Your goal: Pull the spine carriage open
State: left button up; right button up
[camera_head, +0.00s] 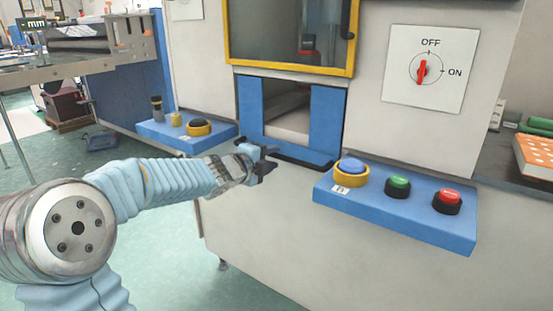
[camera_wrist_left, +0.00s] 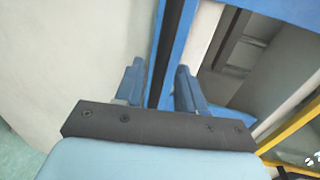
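The spine carriage seems to be the blue plate with a black front edge (camera_head: 303,163) at the foot of the machine's blue-framed opening. It looks pushed in, with only its front lip showing. My left gripper (camera_head: 268,160) is at the left end of this lip. In the left wrist view, its two blue fingers (camera_wrist_left: 160,85) are spread apart. The black-and-blue edge (camera_wrist_left: 166,55) runs between them, and I cannot tell whether either finger touches it. My right gripper is in neither view.
A blue shelf (camera_head: 400,217) with blue, green and red buttons juts out at right. Another blue shelf (camera_head: 165,135) with a black button sits at left. Above are a yellow-framed window (camera_head: 290,68) and a red OFF/ON switch (camera_head: 422,72).

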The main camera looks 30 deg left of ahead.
pick_arm(q)
jog(key=shift+x, duration=1.45)
grip_shut()
